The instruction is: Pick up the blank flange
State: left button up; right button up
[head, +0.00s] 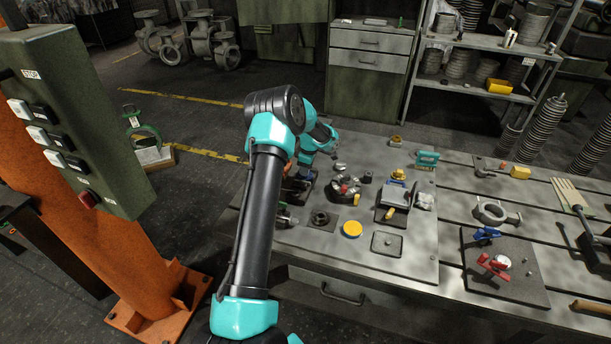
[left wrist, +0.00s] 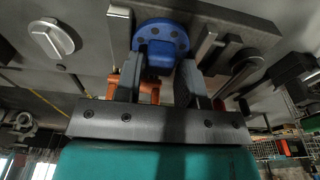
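The blank flange (left wrist: 172,35) appears to be the blue disc with several dark bolt holes in the left wrist view. A blue boss on it lies between the two fingertips of my left gripper (left wrist: 160,62) and fills the gap between them. The fingers look shut on this boss. In the head view, my left gripper (head: 304,176) is low at the left part of the bench, partly hidden by my arm, and the flange is hard to make out there. I cannot tell whether the flange touches the surface below. My right gripper shows in neither view.
The grey bench (head: 300,248) holds a yellow disc (head: 352,229), a square dark plate (head: 387,243) and several small parts close to the left gripper. A dark board (head: 515,287) with red and blue valve parts lies at the right. An orange post (head: 110,235) with a control box stands at the left.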

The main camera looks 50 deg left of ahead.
pick_arm(q)
jog(key=shift+f, duration=0.55)
grip_shut()
